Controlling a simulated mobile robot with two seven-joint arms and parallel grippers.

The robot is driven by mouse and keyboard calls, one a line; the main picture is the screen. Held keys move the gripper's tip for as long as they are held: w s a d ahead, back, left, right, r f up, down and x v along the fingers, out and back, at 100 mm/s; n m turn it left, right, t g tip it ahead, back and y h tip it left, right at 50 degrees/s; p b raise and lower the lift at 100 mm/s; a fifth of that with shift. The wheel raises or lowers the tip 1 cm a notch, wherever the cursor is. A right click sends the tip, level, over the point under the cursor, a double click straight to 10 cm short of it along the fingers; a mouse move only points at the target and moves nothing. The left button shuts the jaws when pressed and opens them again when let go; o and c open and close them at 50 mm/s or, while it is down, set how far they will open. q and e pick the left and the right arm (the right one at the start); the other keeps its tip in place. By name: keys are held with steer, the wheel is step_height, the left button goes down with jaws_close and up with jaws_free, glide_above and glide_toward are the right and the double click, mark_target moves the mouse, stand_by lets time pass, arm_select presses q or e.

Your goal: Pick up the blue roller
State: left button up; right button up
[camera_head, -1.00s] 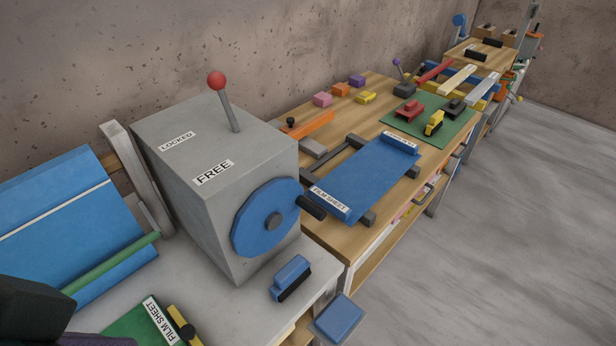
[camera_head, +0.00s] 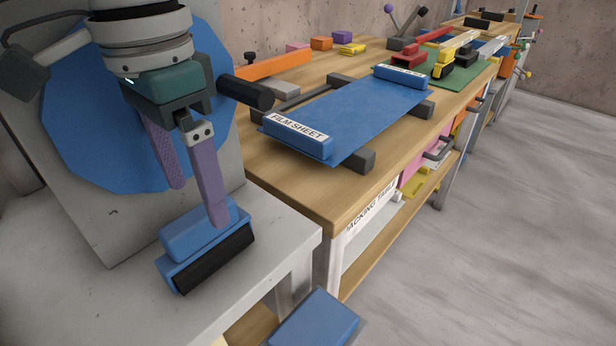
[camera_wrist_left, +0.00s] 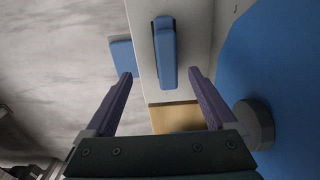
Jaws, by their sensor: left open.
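The blue roller (camera_head: 182,240), a blue block with a black strip along its front side, lies on the grey stone slab (camera_head: 275,245). My left gripper (camera_head: 198,206) is open and points down at it with two purple fingers. In the head view one finger overlaps the roller's top and the other hangs behind it. In the left wrist view the roller (camera_wrist_left: 164,50) lies ahead, in line with the gap between the open fingertips (camera_wrist_left: 160,74). I cannot tell whether a finger touches it. My right gripper is not in view.
A grey machine with a large blue wheel (camera_head: 75,130) and a dark handle (camera_head: 246,92) stands right behind my left gripper. A wooden table with a blue film sheet (camera_head: 355,110) stands to the right. A blue block (camera_head: 315,322) sits below the slab's front edge.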

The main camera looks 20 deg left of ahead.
mark_target(203, 213)
arm_select(q)
steer(key=shift+w+a+f, duration=0.2)
steer(key=shift+w+f, duration=0.2)
steer(key=shift+f, duration=0.15)
steer(key=shift+w+f+b, duration=0.1)
steer(key=shift+f+b, duration=0.2)
steer(key=shift+f, duration=0.05)
step_height(203, 213, down, 3)
steer(key=shift+f, duration=0.15)
steer(key=f, duration=0.2)
steer(key=f+b, duration=0.1)
steer(key=f, duration=0.2)
steer(key=shift+s+a+f+b, duration=0.3)
steer(key=shift+s+b, duration=0.05)
jaws_close()
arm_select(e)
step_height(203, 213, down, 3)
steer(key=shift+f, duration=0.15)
